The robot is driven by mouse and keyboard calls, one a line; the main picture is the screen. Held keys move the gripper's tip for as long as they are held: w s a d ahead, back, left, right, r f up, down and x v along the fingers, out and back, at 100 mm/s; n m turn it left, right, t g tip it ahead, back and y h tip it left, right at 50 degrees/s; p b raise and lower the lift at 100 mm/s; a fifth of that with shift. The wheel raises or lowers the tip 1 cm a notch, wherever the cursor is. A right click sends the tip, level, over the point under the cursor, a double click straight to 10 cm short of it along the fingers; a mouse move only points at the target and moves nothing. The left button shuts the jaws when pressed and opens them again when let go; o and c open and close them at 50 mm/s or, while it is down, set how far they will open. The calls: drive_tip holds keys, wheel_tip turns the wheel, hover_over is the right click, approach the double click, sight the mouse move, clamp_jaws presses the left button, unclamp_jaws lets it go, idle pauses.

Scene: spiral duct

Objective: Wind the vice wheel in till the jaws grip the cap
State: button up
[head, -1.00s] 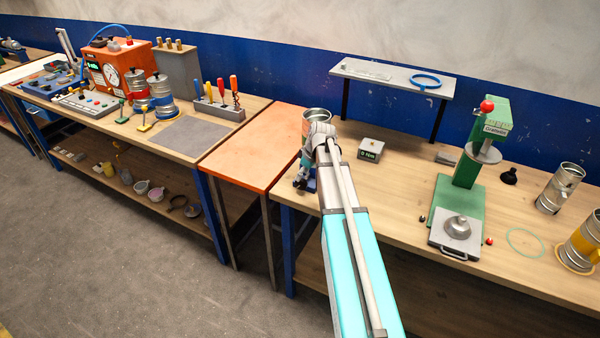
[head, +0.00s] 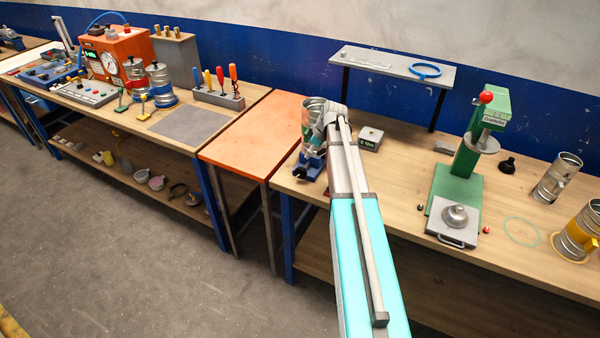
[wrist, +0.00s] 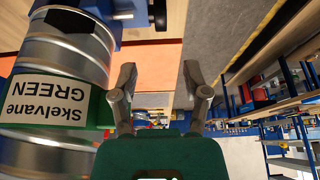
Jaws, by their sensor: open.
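A blue vice (head: 311,166) stands at the left front corner of the right-hand bench, with a small dark wheel (head: 299,173) on its front. A silver spiral duct piece (head: 314,106) with a green band stands upright at the vice. I cannot tell the cap apart from it, or whether the jaws touch it. In the wrist view the piece (wrist: 65,60) fills the left side, its label reading "Skelvane GREEN" upside down. My gripper (wrist: 162,88) is open and empty, to the right of the piece there. In the head view my arm hides the fingers.
A grey block marked "Nm" (head: 370,138) lies right of my arm. A green press (head: 458,175) stands further right, with more duct pieces (head: 557,178) beyond. A raised grey shelf (head: 392,66) stands behind. The orange table (head: 250,135) to the left is bare.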

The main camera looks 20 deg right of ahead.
sight(301, 167)
drive_tip(key=shift+b+x, duration=5.8)
drive_tip(key=shift+x, duration=0.7)
clamp_jaws()
